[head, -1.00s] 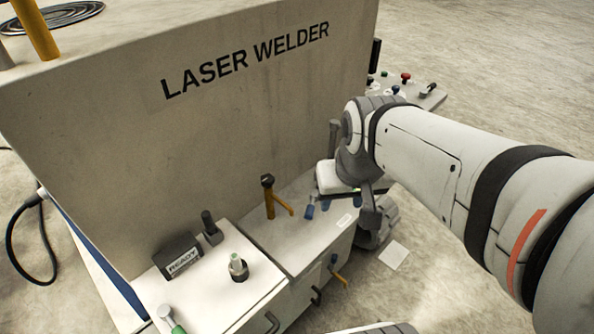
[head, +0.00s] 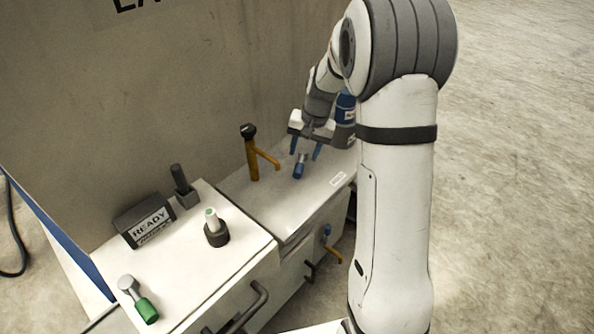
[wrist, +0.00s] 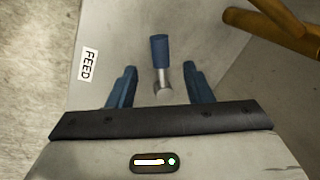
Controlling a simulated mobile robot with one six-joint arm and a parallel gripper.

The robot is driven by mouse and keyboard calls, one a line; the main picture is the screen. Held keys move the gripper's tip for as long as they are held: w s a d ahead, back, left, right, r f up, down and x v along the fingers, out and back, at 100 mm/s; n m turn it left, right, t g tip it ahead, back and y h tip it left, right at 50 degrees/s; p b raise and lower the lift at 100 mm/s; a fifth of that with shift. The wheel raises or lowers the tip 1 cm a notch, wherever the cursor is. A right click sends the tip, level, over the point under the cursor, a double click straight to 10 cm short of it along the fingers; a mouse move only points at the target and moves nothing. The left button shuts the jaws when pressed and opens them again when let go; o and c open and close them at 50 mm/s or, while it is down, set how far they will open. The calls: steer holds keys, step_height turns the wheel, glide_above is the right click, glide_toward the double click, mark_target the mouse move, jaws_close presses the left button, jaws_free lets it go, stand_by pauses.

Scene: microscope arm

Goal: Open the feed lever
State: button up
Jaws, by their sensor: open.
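The feed lever (head: 300,167) has a blue handle and a short metal stem, and it stands on the light cabinet top beside the welder wall. In the wrist view the lever (wrist: 160,50) lies between my two blue fingers, its handle pointing up in the picture. My gripper (head: 305,147) is open, its fingers pointing down at the lever from just above. In the wrist view the fingers of my gripper (wrist: 160,72) are on either side of the stem with gaps. Contact is not visible. The FEED label (wrist: 88,65) is left of the lever.
An orange post with a side arm (head: 252,155) stands left of the lever, close to my gripper. The READY sign (head: 146,222), a grey knob post (head: 215,230) and a green-handled lever (head: 145,308) are on the nearer cabinet. Cabinet handles (head: 250,302) stick out in front.

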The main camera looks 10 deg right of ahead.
mark_target(298, 169)
steer(key=f, duration=0.3)
steer(key=a+f, duration=0.1)
steer(key=f, duration=0.3)
steer(key=shift+w+a, duration=0.2)
jaws_close()
steer(key=shift+a, duration=0.1)
